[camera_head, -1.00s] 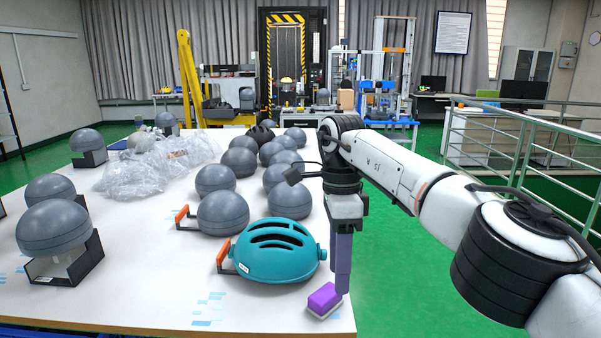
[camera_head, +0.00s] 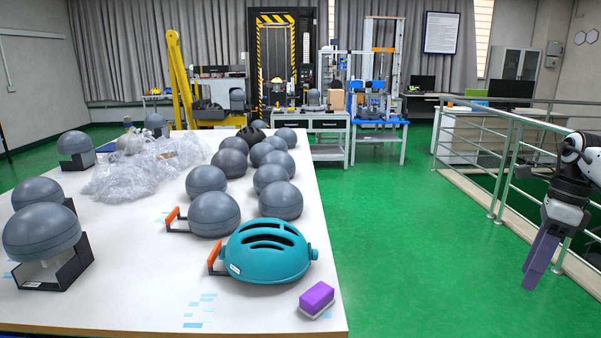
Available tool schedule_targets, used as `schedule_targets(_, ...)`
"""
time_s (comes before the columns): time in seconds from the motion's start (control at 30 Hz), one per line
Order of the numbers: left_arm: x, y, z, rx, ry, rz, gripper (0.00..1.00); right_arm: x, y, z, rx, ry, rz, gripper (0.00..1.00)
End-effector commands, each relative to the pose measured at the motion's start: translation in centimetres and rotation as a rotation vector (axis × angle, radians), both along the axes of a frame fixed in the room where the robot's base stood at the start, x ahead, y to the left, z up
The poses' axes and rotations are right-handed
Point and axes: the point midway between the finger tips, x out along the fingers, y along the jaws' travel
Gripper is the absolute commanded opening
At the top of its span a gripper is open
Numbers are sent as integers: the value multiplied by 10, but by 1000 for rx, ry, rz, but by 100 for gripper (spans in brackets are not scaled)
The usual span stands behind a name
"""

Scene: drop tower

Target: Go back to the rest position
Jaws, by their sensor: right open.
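My right gripper (camera_head: 540,268) hangs at the right edge of the view, fingers pointing down, over the green floor and well clear of the table. Its purple-grey fingers are open with nothing between them. My left gripper does not show. A purple and white sponge block (camera_head: 317,297) lies at the near right corner of the white table (camera_head: 130,310). A teal slotted helmet (camera_head: 268,252) with an orange handle sits just left of the sponge.
Several grey domes (camera_head: 214,213) stand on the table, some on black stands at the left. A metal railing (camera_head: 505,150) runs along the right, near my right arm. The green floor (camera_head: 410,230) between table and railing is free.

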Motion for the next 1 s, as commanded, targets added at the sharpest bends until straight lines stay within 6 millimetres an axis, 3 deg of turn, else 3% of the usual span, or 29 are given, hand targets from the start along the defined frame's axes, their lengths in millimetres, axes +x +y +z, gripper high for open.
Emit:
schedule_targets(0.03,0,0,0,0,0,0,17,10,28,-27,34,-3,36,45)
schedule_targets(0.17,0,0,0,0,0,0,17,25,74,-76,136,-43,31,45)
schedule_targets(0.3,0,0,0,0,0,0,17,32,140,-135,301,-81,-13,45)
schedule_targets(0.43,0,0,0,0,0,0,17,26,221,-187,535,-99,-139,45)
schedule_targets(0.5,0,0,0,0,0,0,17,19,260,-207,670,-94,-248,45)
schedule_targets(0.6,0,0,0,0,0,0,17,6,303,-224,855,-65,-442,45)
schedule_targets(0.7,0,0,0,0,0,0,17,-8,329,-235,1022,-12,-677,45)
schedule_targets(0.8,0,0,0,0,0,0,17,-22,337,-245,1162,59,-943,45)
schedule_targets(0.87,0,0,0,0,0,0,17,-31,335,-252,1230,109,-1116,45)
schedule_targets(1.0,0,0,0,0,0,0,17,-60,310,-274,1337,239,-1547,45)
